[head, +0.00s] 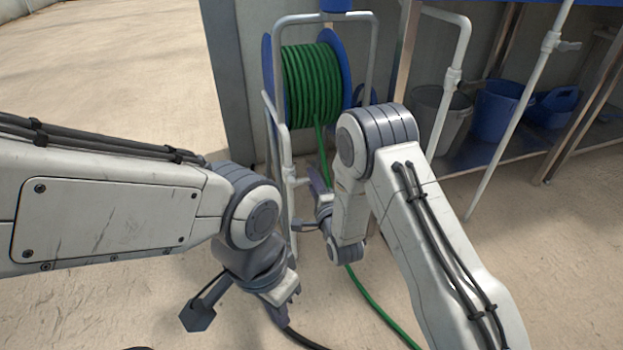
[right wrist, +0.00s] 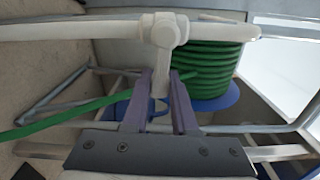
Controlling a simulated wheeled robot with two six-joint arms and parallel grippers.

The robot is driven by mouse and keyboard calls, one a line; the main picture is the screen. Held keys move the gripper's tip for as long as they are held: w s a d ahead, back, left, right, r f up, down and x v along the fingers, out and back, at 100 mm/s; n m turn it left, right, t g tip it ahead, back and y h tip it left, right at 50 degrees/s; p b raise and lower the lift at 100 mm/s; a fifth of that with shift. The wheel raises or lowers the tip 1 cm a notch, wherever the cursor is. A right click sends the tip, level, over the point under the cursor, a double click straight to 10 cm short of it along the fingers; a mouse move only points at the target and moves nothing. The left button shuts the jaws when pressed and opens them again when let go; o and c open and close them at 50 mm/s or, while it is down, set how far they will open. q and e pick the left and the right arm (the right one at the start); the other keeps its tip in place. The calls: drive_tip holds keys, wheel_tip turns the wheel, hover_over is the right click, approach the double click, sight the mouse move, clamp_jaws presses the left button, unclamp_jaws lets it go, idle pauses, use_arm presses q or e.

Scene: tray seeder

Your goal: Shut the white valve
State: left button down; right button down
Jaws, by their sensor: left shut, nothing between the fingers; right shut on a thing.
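The white valve (right wrist: 163,33) is a rounded fitting on a white pipe, with a short handle (right wrist: 161,72) coming off it, in the right wrist view. My right gripper (right wrist: 160,88) is shut on this handle, one purple finger on each side. In the head view the right gripper (head: 317,182) is beside the upright white pipe in front of the hose reel, partly hidden by my wrist. My left gripper (head: 283,309) is shut and empty, low over the floor at the bottom middle of the head view, apart from the valve.
A reel of green hose (head: 312,85) stands behind the pipe, its hose running down to the floor. A shelf with a grey bucket (head: 428,118) and a blue bucket (head: 497,108) is at right, with more white pipes (head: 508,140) in front. The floor at left is clear.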

drive_tip(key=shift+r+n, duration=0.25)
drive_tip(key=shift+n, duration=0.25)
drive_tip(key=c, duration=0.7)
unclamp_jaws()
drive_tip(key=p+v, duration=0.4)
drive_tip(key=v, duration=0.6)
drive_tip(key=shift+s, duration=0.3)
